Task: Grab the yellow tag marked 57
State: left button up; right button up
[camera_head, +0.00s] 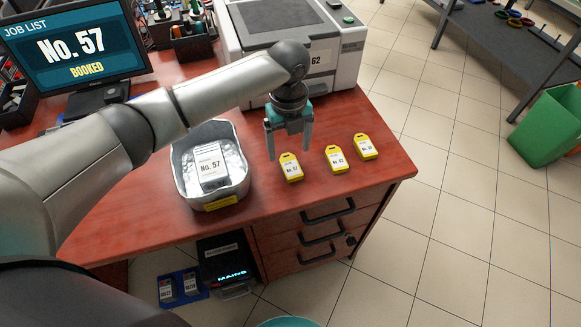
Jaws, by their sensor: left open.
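Three yellow tags lie in a row on the red desk, right of the metal tray. The left tag (291,168) seems to read No. 57, but its print is small. The middle tag (336,159) seems to read No. 62. The right tag (365,147) has a number too small to read surely. My left gripper (289,151) is open and empty, pointing down just above and behind the left tag, with its fingers apart. My right gripper is not in view.
A metal tray (180,187) holds a white card (210,167) marked No. 57. A screen (75,45) reads No. 57 BOOKED. A grey machine (225,45) stands behind my gripper. The red desk (335,120) is clear around the tags; its right edge is close.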

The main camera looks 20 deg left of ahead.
aim_at(290, 163)
pick_arm(q)
notch_tip(290, 163, down, 5)
jog(key=shift+b, duration=0.85)
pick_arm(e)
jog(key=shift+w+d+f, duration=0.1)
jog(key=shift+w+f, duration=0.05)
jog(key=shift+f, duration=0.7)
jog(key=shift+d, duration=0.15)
pick_arm(q)
jog(key=c, duration=1.2)
grip_shut()
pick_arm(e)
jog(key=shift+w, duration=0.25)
